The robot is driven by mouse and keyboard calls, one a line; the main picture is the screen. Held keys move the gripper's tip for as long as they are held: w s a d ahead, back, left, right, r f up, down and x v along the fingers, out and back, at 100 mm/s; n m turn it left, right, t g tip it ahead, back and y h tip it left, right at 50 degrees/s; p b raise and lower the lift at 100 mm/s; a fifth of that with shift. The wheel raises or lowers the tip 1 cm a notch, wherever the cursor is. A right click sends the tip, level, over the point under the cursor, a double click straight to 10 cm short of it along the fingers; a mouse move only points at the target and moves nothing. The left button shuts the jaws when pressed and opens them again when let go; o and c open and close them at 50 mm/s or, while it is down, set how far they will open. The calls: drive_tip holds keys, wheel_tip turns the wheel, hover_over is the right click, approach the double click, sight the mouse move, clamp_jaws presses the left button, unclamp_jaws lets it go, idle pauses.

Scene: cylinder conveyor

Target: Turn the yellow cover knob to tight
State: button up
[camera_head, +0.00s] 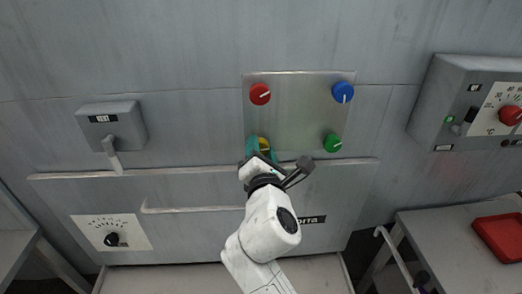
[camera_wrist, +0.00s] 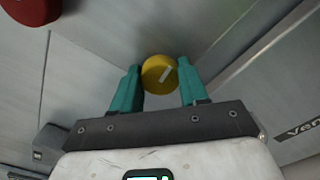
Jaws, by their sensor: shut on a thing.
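The yellow cover knob (camera_wrist: 157,76) sits between the two teal fingers of my gripper (camera_wrist: 158,84) in the wrist view. It is round with a light line on its face, and the line slants up to the right. My gripper is shut on it, a finger on each side. In the head view the yellow knob (camera_head: 264,143) shows at the lower left of the metal cover plate (camera_head: 300,108), partly hidden by my gripper (camera_head: 260,150).
The plate also bears a red knob (camera_head: 260,94), a blue knob (camera_head: 343,92) and a green knob (camera_head: 333,143). A lever box (camera_head: 112,122) is at left, a control box (camera_head: 470,100) at right. A table (camera_head: 440,232) with a red tray (camera_head: 500,237) stands lower right.

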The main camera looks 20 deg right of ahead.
drive_tip(key=shift+m, duration=0.3)
drive_tip(key=shift+c, duration=0.2)
drive_tip(key=m+b, duration=0.1)
drive_tip(key=m, duration=0.3)
drive_tip(key=shift+f+b, duration=0.2)
drive_tip(key=shift+b, duration=0.2)
drive_tip(key=m+b, duration=0.2)
drive_tip(key=m, duration=0.3)
drive_tip(key=m+b, duration=0.4)
drive_tip(key=m, duration=0.4)
drive_tip(key=shift+f+b, duration=0.1)
drive_tip(key=shift+b, duration=0.3)
drive_tip(key=shift+m, duration=0.5)
drive_tip(key=o, duration=1.1)
drive_tip(key=shift+c, duration=0.2)
